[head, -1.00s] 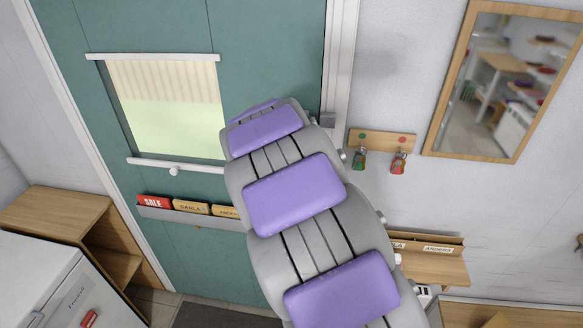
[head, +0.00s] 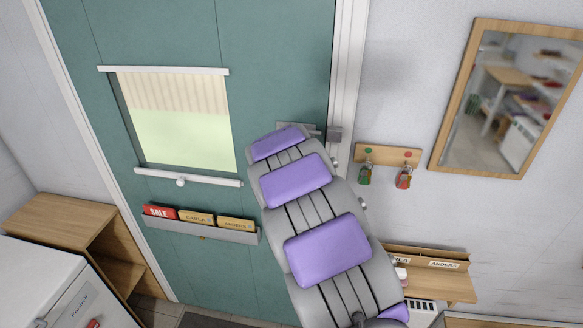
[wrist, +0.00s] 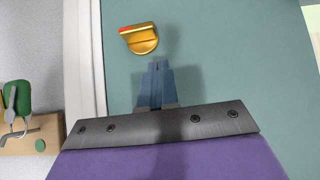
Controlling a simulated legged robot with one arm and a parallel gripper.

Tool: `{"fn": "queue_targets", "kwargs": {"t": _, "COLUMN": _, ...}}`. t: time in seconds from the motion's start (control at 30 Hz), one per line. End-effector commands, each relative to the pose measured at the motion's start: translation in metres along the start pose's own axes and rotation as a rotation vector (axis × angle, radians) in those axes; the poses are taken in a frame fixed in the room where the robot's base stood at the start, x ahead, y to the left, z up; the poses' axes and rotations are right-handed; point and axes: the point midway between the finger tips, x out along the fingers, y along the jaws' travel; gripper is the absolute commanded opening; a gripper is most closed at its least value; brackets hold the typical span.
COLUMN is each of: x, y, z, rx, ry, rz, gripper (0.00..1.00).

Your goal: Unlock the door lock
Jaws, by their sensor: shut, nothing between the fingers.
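The door lock is a round gold knob (wrist: 141,40) with a raised grip bar and a red mark at its left end, on the teal door. It shows in the wrist view, at upper left of centre. My gripper (wrist: 160,66) is shut and empty. Its fingertips appear just below and slightly right of the knob, with a small gap in the picture; I cannot tell the depth gap. In the head view my arm covers the lock and the fingers. The teal door (head: 275,60) is closed in its white frame.
The white door frame (wrist: 85,60) runs close left of the knob in the wrist view. A wooden key rack (head: 387,154) with keys hangs right of the door. A grey file holder (head: 200,229) is on the door's lower part. A mirror (head: 510,100) hangs further right.

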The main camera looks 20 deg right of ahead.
Motion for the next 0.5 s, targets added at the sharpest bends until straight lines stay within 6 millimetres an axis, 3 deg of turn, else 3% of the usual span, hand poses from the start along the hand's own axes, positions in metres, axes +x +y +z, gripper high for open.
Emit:
{"fn": "queue_targets", "kwargs": {"t": 0.2, "x": 0.023, "y": 0.000, "z": 0.020, "rx": -0.002, "ry": -0.001, "rz": 0.001, "gripper": 0.00}}
{"fn": "queue_targets", "kwargs": {"t": 0.5, "x": 0.031, "y": 0.000, "z": 0.028, "rx": 0.000, "ry": 0.002, "rz": -0.002, "gripper": 0.00}}
